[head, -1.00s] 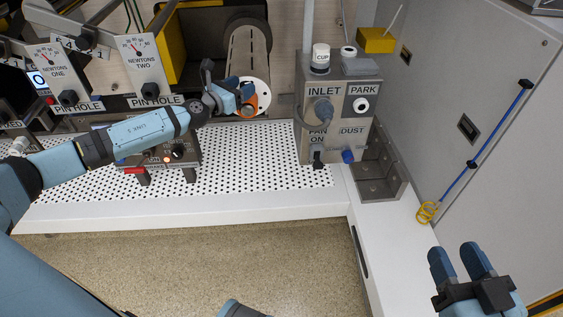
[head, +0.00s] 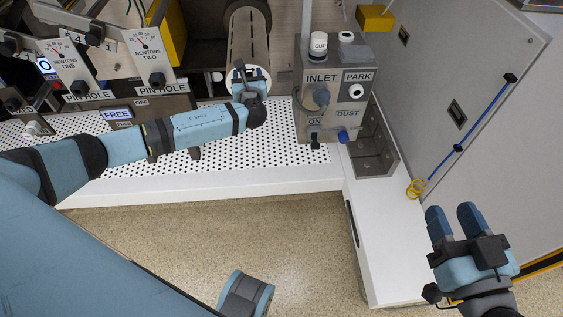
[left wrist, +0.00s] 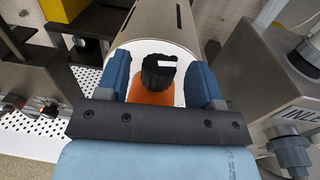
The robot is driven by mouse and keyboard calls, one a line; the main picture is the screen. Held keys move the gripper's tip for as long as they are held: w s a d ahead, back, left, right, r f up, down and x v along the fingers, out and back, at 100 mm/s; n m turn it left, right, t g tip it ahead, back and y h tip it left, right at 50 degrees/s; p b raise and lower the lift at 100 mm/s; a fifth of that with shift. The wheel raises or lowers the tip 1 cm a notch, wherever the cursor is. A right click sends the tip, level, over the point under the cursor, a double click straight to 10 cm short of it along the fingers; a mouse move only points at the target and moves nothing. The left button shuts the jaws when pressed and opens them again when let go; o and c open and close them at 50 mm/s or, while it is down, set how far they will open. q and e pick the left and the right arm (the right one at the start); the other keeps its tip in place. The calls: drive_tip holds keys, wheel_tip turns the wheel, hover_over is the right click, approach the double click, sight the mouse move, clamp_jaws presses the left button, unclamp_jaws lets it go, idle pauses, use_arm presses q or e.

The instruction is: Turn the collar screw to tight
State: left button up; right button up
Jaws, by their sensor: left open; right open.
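The collar screw (left wrist: 158,72) is a black knob with a white mark, in the left wrist view. It sits on an orange collar (left wrist: 152,97) at the white end face of a grey cylinder (left wrist: 158,25). My left gripper (left wrist: 159,75) is open, with one blue finger on each side of the knob and gaps visible between. In the head view the left gripper (head: 249,78) is in front of the cylinder's end (head: 247,40) and hides the screw. My right gripper (head: 453,213) is open and empty at the lower right, away from the bench.
A grey box (head: 333,110) labelled INLET and PARK stands right of the cylinder. Two NEWTONS dials (head: 146,45) and a display reading FREE (head: 116,114) are on the left. A perforated white bench top (head: 280,150) lies below. A blue rod (head: 480,120) is on the right panel.

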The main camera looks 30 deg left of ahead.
use_arm(q)
drive_tip(key=shift+w+d+f+n+g+y+b, duration=0.1)
drive_tip(key=shift+d+f+n+g+y+b, duration=0.1)
drive_tip(key=shift+n+g+y+b, duration=0.4)
drive_tip(key=shift+w+d+f+n+g+y+b, duration=0.1)
drive_tip(key=shift+f+n+g+y+b, duration=0.1)
drive_tip(key=shift+n+g+y+b, duration=0.35)
drive_tip(key=shift+s+d+r+p, duration=0.4)
drive_tip(key=shift+s+d+p, duration=0.2)
drive_tip(key=shift+s+p, duration=0.15)
drive_tip(key=s+d+n+g+h+p, duration=0.1)
drive_tip(key=s+d+n+h+p, duration=0.2)
drive_tip(key=s+d+h+p, duration=0.2)
drive_tip(key=s+d+f+n+g+h+p, duration=0.1)
drive_tip(key=s+d+n+h+p, duration=0.3)
drive_tip(key=s+d+p, duration=0.8)
drive_tip(key=s+d+h, duration=0.1)
drive_tip(key=s+d, duration=0.3)
drive_tip(key=s, duration=0.1)
drive_tip(key=shift+s+g+h, duration=0.15)
drive_tip(key=shift+g+h, duration=0.2)
use_arm(e)
wheel_tip(320, 180, up, 16)
drive_tip(key=s+d, duration=0.1)
drive_tip(key=s, duration=0.1)
drive_tip(key=shift+f, duration=0.15)
use_arm(q)
drive_tip(key=shift+n, duration=0.25)
